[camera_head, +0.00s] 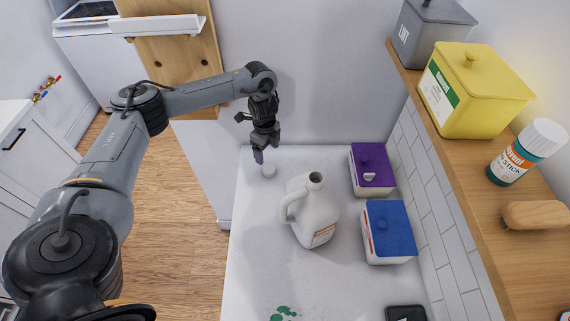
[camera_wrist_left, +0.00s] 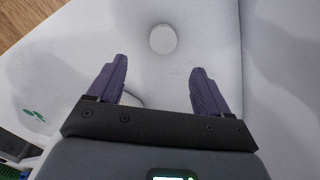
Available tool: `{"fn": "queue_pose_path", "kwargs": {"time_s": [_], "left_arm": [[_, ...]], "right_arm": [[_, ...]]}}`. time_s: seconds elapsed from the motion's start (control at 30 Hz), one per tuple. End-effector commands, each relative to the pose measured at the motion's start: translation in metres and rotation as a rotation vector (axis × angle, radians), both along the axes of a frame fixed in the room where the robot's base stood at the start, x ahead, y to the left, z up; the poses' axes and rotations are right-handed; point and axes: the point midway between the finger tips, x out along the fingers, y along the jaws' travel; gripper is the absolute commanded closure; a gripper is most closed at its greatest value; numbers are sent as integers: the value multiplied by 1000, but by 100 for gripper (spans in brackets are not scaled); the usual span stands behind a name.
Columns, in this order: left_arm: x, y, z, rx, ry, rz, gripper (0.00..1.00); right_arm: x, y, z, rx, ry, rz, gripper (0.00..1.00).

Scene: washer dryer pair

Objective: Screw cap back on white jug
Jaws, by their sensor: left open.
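The white jug (camera_head: 315,212) stands upright on the white counter, its round mouth uncovered and its handle toward the left. A small white round cap (camera_head: 268,171) lies on the counter to the left of the jug, near the counter's left edge. My left gripper (camera_head: 259,156) is just above and beside the cap in the head view. In the left wrist view, its two purple fingers (camera_wrist_left: 153,88) are apart and empty, and the cap (camera_wrist_left: 162,39) lies beyond the fingertips, about midway between them. My right gripper is not in view.
A purple-lidded box (camera_head: 372,170) and a blue-lidded box (camera_head: 388,231) stand right of the jug. A wooden shelf (camera_head: 490,205) on the right holds a yellow canister (camera_head: 470,92). Green spots (camera_head: 284,313) mark the front counter. The counter's left edge drops to the floor.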

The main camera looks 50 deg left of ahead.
Motion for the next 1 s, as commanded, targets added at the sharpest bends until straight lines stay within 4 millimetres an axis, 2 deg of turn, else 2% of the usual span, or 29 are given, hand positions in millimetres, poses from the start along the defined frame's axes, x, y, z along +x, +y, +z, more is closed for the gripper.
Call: {"fn": "queue_pose_path", "kwargs": {"time_s": [0.5,0.83,1.0], "left_arm": [[1,3,-3,0,-2,8,21],[0,3,-46,0,-1,7,21],[0,3,-56,0,-2,7,21]], "right_arm": [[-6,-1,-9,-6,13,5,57],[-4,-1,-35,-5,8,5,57],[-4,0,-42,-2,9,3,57]]}}
